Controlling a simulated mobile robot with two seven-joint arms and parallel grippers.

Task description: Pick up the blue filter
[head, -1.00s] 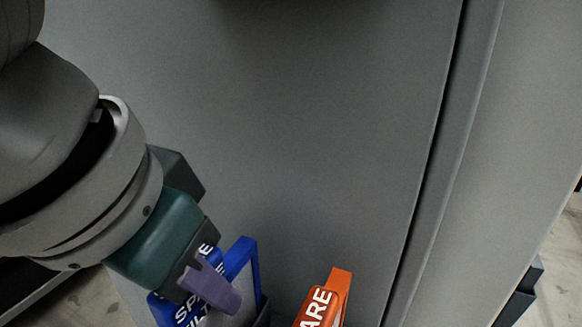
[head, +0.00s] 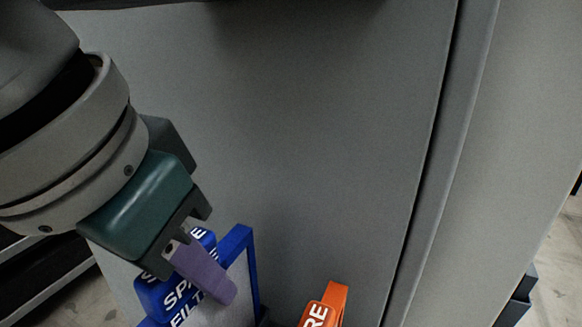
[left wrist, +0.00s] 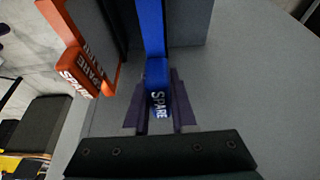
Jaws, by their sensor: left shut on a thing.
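The blue filter (head: 238,262) has a blue frame, a pale panel and a blue handle tab with white "SPARE FILTER" lettering. It stands at the bottom of the head view, its lower part cut off by the picture edge. My left gripper (head: 205,272) is shut on its handle tab, with one purple finger across the lettering. In the left wrist view the blue filter (left wrist: 152,35) runs up from between the two purple fingers of my left gripper (left wrist: 160,108). My right gripper is not in view.
An orange filter (head: 325,306) marked "SPARE" stands to the right of the blue one; it shows at upper left in the left wrist view (left wrist: 75,55). A large grey panel (head: 300,150) fills the background. Dark brackets (head: 516,300) sit at far right.

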